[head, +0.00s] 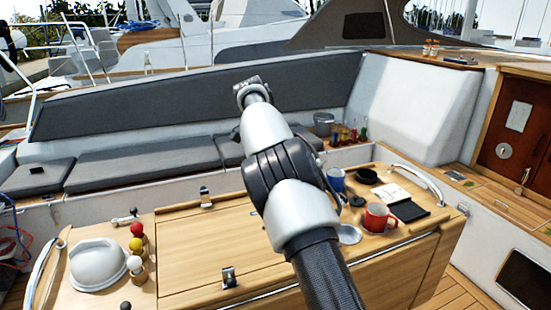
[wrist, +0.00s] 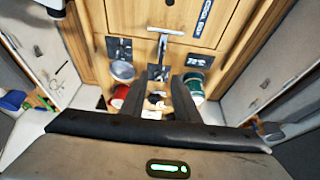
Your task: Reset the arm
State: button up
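My arm rises through the middle of the head view, over the wooden cockpit table (head: 205,253). It narrows to a grey metal end in front of the grey seat back. In the head view I cannot make out the fingers. In the wrist view my gripper (wrist: 157,86) shows two dark fingers standing apart, with nothing held between them. Beyond the fingers are a wooden surface, a red container (wrist: 118,97), a grey round dish (wrist: 122,70) and a green-and-white container (wrist: 195,87).
A red mug (head: 378,217), a blue mug (head: 336,179) and a black tray (head: 409,210) are on the table's right. A white dome (head: 97,264) and coloured balls are at the left. Grey cushions (head: 146,161) line the bench behind. The table's middle left is mostly clear.

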jog(key=s+d+r+n+t+y+p, duration=0.1)
jog(key=s+d+r+n+y, duration=0.2)
jog(key=s+r, duration=0.45)
jog(key=s+d+r+n+t+y, duration=0.1)
jog(key=s+d+r+n, duration=0.1)
jog(key=s+d+r, duration=0.45)
jog(key=s+a+f+n+t, duration=0.1)
jog(key=s+n, duration=0.3)
jog(key=s, duration=1)
jog(key=s+a+f+n+t+p, duration=0.1)
jog(key=s+f+n, duration=0.3)
jog(key=s, duration=1)
jog(key=shift+s+a+n, duration=0.25)
jog(key=shift+a+n, duration=0.3)
jog(key=shift+n, duration=0.15)
